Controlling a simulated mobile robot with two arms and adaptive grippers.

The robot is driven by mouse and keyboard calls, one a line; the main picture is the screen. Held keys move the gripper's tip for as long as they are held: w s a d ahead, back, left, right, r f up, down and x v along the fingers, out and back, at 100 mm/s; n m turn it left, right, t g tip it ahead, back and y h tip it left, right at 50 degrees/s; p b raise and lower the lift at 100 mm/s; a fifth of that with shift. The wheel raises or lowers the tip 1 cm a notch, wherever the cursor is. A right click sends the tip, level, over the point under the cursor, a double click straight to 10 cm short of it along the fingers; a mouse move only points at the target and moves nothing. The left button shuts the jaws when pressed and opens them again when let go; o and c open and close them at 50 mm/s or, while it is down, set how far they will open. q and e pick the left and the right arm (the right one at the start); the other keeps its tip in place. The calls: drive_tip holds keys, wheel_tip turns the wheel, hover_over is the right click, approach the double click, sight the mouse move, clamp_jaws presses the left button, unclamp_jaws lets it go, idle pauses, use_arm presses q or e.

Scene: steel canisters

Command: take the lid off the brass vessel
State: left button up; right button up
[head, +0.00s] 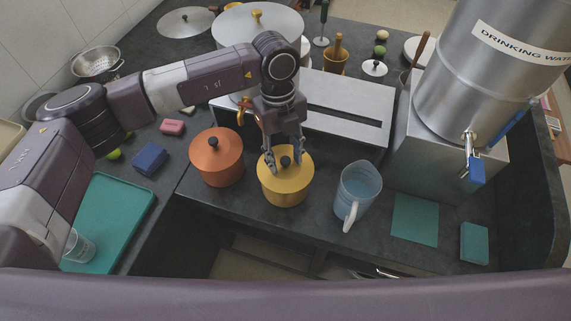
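The brass vessel (286,190) stands on the dark counter in the middle of the head view, near the front edge. Its brass lid (279,172) sits on top and has a dark round knob (285,162). My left gripper (284,158) points down over the lid, with its fingers apart on either side of the knob. I cannot tell whether the fingers touch the knob. My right gripper is not in view.
A copper vessel (216,157) stands just left of the brass one. A clear jug (356,192) stands to the right. A grey slotted box (345,108) is behind. A large steel water canister (480,75) stands at the right. A green tray (112,215) lies at the left.

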use_arm(q)
clamp_jaws()
